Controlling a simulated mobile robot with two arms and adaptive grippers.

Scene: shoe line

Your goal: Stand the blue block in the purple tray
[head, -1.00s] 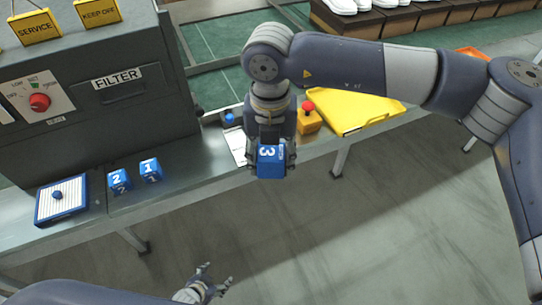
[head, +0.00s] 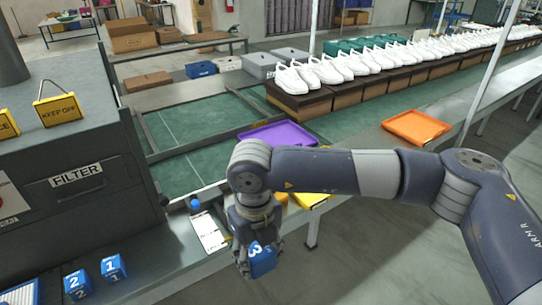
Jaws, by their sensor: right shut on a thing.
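The blue block marked 3 (head: 263,261) is in my right gripper (head: 252,262), which is shut on it and points down, just off the front edge of the metal bench. The purple tray (head: 278,136) lies beyond my right arm, on the green surface in front of the shoe boxes. My arm hides part of its near side. The tray looks empty where it shows. My left gripper is out of view.
Blue blocks 1 (head: 113,268) and 2 (head: 77,284) stand on the bench at the lower left. An orange tray (head: 416,127) lies to the right. White shoes (head: 345,66) line the boxes. A yellow item (head: 312,201) is partly hidden by my arm.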

